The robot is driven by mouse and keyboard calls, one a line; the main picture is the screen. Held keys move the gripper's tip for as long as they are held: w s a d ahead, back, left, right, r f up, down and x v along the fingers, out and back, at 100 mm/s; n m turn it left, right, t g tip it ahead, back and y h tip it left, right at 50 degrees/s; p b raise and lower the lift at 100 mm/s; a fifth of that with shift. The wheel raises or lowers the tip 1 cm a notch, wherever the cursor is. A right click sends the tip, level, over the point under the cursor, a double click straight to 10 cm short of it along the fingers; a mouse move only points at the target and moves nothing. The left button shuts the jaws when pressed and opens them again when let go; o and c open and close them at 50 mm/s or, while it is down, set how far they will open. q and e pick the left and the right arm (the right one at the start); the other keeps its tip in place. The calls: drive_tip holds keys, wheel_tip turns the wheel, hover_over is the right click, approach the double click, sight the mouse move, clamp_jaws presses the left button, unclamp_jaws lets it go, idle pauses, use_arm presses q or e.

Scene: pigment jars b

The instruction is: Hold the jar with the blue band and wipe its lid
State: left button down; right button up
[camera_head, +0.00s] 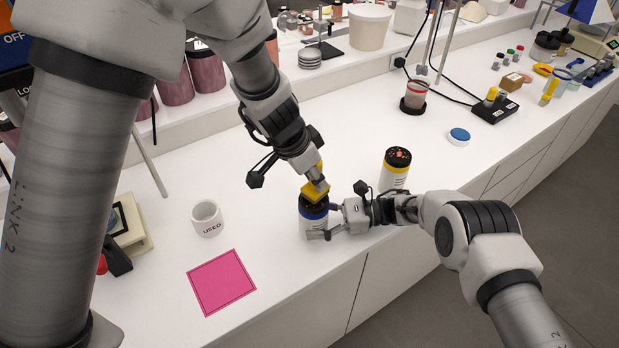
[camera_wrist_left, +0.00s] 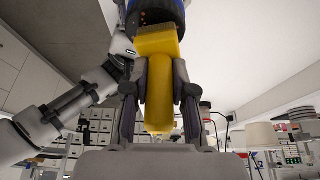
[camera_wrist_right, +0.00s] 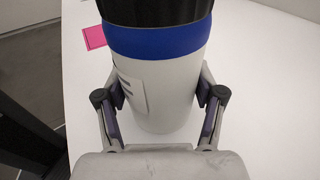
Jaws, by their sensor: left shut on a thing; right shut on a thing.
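The jar with the blue band (camera_head: 313,214) stands upright on the white counter, with a white body and a dark lid. My right gripper (camera_head: 328,226) is shut around its body from the right; the right wrist view shows the jar (camera_wrist_right: 155,70) between both fingers. My left gripper (camera_head: 318,183) is shut on a yellow wiping tool (camera_head: 316,190), pointing down over the lid. In the left wrist view the yellow tool (camera_wrist_left: 158,85) sits between the fingers, its wide end at the jar's lid (camera_wrist_left: 155,15). Whether it presses on the lid is hard to tell.
A jar with a yellow band (camera_head: 394,170) stands just right of the held jar. A white cup marked USED (camera_head: 207,218) and a pink square mat (camera_head: 221,282) are on the left. A blue-topped round dish (camera_head: 459,136) lies farther right. Counter between is clear.

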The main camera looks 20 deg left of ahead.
use_arm(q)
drive_tip(key=shift+s+d+f, duration=0.15)
drive_tip(key=shift+d, duration=0.2)
use_arm(e)
drive_tip(key=shift+f, duration=0.2)
use_arm(q)
drive_tip(key=shift+s+d+f, duration=0.1)
drive_tip(key=shift+s+d, duration=0.05)
drive_tip(key=shift+s, duration=0.35)
drive_tip(key=shift+s+a, duration=0.4)
drive_tip(key=shift+s, duration=0.05)
drive_tip(key=shift+a, duration=0.5)
drive_tip(key=shift+w+a, duration=0.15)
drive_tip(key=shift+w, duration=0.2)
use_arm(e)
drive_tip(key=shift+r, duration=0.1)
use_arm(q)
drive_tip(key=shift+w+d, duration=0.2)
drive_tip(key=shift+w, duration=0.35)
drive_tip(key=shift+w+d+r, duration=0.2)
drive_tip(key=shift+d, duration=0.15)
drive_tip(key=shift+s+d+f, duration=0.1)
drive_tip(key=shift+d, duration=0.25)
drive_tip(key=shift+s+d+f, duration=0.1)
drive_tip(key=shift+s+d, duration=0.05)
drive_tip(key=shift+s, duration=0.7)
